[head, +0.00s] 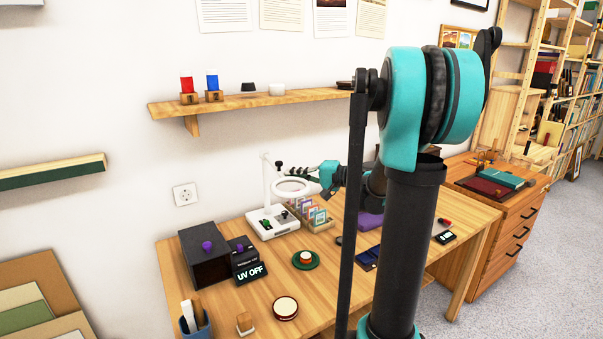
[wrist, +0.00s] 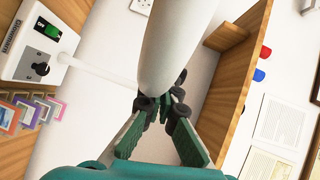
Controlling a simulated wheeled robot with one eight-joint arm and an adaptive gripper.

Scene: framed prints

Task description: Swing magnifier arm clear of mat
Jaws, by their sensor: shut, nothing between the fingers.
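The white magnifier (head: 292,187) stands on the desk in the head view, its round lens on an arm from an upright post (head: 267,182). Its white base (head: 272,222) has a green switch; the base also shows in the wrist view (wrist: 35,45). My gripper (head: 291,171) is beside the lens and upper arm, its fingers shut and empty. In the wrist view the fingers (wrist: 166,100) are together behind a large white rounded magnifier part (wrist: 175,45); I cannot tell whether they touch it.
A rack of colored cards (head: 313,214) stands just right of the base. A dark box (head: 205,255) and a UV OFF sign (head: 250,272) are at the left. A wooden shelf (head: 250,103) with small items runs along the wall above.

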